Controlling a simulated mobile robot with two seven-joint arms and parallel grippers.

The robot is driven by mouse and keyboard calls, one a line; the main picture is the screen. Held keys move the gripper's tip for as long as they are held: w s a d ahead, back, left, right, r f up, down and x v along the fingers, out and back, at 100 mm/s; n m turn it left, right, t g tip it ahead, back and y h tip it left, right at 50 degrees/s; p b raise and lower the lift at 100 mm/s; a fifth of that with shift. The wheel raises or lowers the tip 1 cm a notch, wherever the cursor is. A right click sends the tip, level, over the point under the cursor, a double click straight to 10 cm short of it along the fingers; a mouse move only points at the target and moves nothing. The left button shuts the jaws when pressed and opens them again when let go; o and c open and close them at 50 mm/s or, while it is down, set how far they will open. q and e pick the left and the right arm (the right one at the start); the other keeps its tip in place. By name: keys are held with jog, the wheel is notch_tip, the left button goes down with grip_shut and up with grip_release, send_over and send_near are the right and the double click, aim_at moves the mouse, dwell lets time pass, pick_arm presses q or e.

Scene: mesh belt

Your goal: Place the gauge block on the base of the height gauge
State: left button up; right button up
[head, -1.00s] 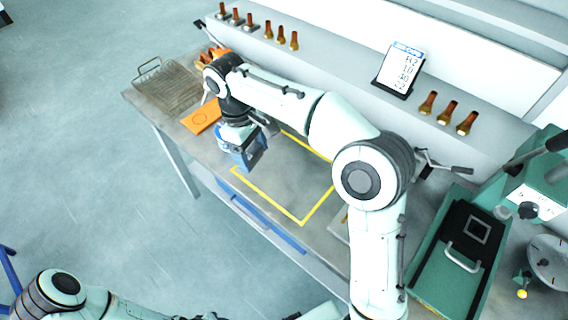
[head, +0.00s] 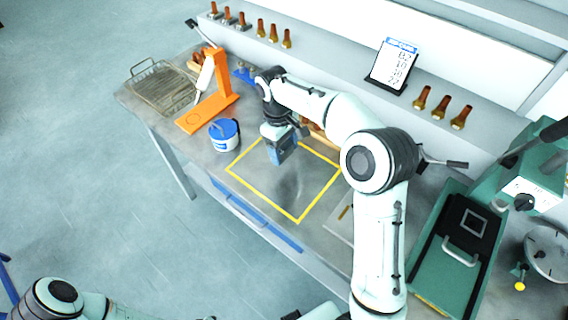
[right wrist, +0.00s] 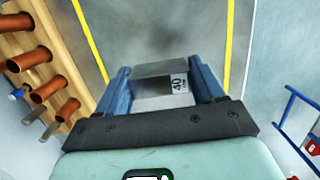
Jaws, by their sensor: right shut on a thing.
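My right gripper (head: 280,156) is shut on the gauge block, a grey metal block marked 40. In the right wrist view the gauge block (right wrist: 162,86) sits between the two blue fingers (right wrist: 164,88). In the head view the gripper is above the yellow-outlined area of the bench, and the block cannot be made out. The orange stand that looks like the height gauge (head: 215,92) is to the left of the gripper, with a flat orange base (head: 195,121) and a white part on its upright. Nothing is seen on the base. My left gripper is out of view.
A blue-and-white tub (head: 224,136) stands between the orange base and my right gripper. A wire basket (head: 160,88) is at the far left. A wooden rack with copper-coloured pieces (right wrist: 40,75) is beside the gripper. Green equipment (head: 450,255) is at the right.

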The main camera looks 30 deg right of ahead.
aim_at(285, 170)
jog(key=shift+f+b, duration=0.35)
jog(key=shift+f, duration=2.85)
jog(key=shift+f, duration=0.1)
jog(key=o, duration=1.4)
